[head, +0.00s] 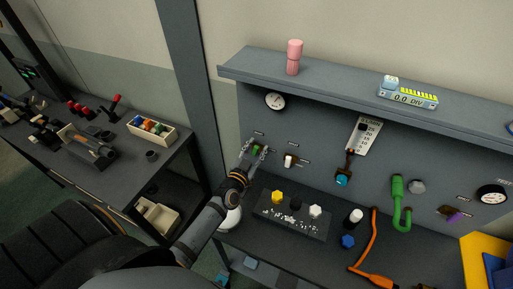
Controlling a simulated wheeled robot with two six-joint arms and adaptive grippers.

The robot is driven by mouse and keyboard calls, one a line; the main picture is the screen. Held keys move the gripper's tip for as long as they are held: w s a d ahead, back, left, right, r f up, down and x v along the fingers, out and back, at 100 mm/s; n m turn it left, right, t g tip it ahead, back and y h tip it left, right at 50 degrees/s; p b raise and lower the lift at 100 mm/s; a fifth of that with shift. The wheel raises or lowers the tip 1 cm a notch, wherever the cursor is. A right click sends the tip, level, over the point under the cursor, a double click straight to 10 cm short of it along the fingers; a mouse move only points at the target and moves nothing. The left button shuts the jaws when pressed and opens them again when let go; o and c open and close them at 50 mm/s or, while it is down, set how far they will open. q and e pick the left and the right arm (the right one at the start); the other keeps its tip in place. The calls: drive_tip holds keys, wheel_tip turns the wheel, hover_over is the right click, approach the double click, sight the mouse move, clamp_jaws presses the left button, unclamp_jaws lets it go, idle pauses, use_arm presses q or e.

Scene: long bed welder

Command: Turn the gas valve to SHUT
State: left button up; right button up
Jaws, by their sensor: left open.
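A small green handle (256,151) sits on the grey upright panel (325,125), left of a white switch. It may be the gas valve, but the small labels near it are too small to read. My left gripper (258,146) is open at the green handle, with its fingers on either side of it. I cannot tell whether the fingers touch it. The gripper partly hides the handle, and its exact turn position is unclear. My right gripper is not in view.
A white switch (289,160) is close to the right of my left gripper. A black block (290,221) with coloured knobs stands below. A round gauge (275,101) is above, under the shelf (345,86). A green hooked handle (398,198) is farther right.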

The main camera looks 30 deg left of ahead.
use_arm(q)
drive_tip(key=shift+w, duration=0.1)
drive_tip(key=shift+c, duration=1.9)
drive_tip(key=c, duration=0.5)
clamp_jaws()
drive_tip(key=n, duration=0.1)
drive_tip(key=a+n, duration=0.1)
drive_tip(key=n, duration=0.1)
drive_tip(key=shift+r, duration=0.1)
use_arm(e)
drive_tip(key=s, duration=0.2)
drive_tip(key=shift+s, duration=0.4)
use_arm(q)
drive_tip(key=o, duration=0.9)
unclamp_jaws()
